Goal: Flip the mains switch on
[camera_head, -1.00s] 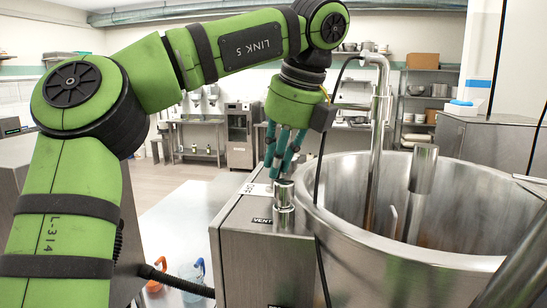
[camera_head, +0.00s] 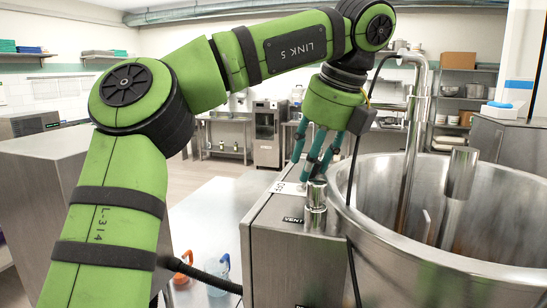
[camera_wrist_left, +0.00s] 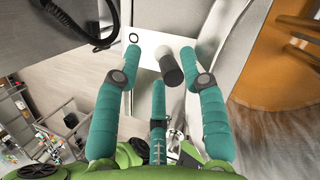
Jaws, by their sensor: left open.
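The mains switch shows in the left wrist view as a dark stubby lever (camera_wrist_left: 171,70) on a white plate (camera_wrist_left: 147,58) with a ring mark at its left. In the head view the white plate (camera_head: 287,188) lies on top of the steel cabinet, and the lever is hidden by the fingers. My left gripper (camera_head: 309,170) points down just above the plate, its teal fingers apart. In the left wrist view the gripper (camera_wrist_left: 160,62) has the lever between its fingers, near the right one; I cannot tell whether they touch. My right gripper is not in view.
A steel post (camera_head: 315,206) stands beside the plate, above a VENT label. A large open steel kettle (camera_head: 420,270) with pipes stands close on the right. A black cable hangs between gripper and kettle. Orange (camera_head: 181,268) and blue-handled (camera_head: 219,273) jugs stand lower left.

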